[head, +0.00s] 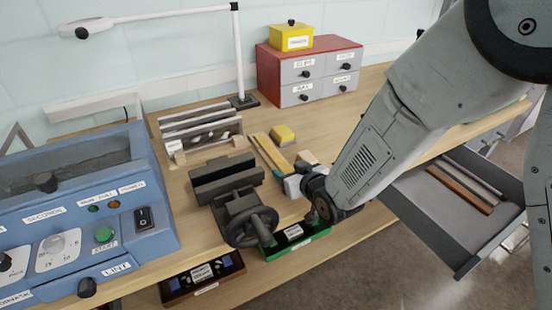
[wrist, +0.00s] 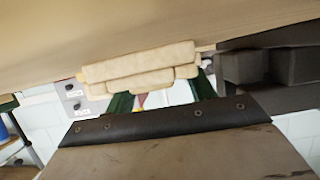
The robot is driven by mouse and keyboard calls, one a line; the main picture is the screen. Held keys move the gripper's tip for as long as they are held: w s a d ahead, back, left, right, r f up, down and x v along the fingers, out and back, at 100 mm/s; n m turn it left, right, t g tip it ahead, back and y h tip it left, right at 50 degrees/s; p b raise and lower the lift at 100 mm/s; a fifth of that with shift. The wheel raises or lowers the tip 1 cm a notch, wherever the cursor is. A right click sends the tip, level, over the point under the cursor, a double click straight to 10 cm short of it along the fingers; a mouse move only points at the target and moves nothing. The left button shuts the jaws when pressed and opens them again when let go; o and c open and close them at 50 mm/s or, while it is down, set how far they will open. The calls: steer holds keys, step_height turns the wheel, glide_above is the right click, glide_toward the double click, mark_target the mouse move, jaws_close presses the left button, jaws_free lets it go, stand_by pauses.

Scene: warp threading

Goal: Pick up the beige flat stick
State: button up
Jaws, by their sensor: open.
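Long flat tan-beige sticks (head: 270,152) lie on the bench right of the vise, pointing away from me; they lie close together. My gripper (head: 282,172) is low over the bench by their near end, jaws open. Its fingertips are small and partly hidden by my wrist in the head view. In the wrist view, pale beige flat pieces (wrist: 140,65) show close up, across the span between the green fingers of my gripper (wrist: 160,92). Whether they touch the fingers cannot be told.
A dark vise (head: 225,180) with a handwheel stands just left of my gripper. A red cabinet (head: 310,72) stands at the back. A blue machine (head: 85,215) fills the left. An open drawer (head: 455,215) is at right.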

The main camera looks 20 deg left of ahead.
steer(key=shift+c, duration=0.3)
steer(key=c, duration=1)
steer(key=shift+r, duration=0.1)
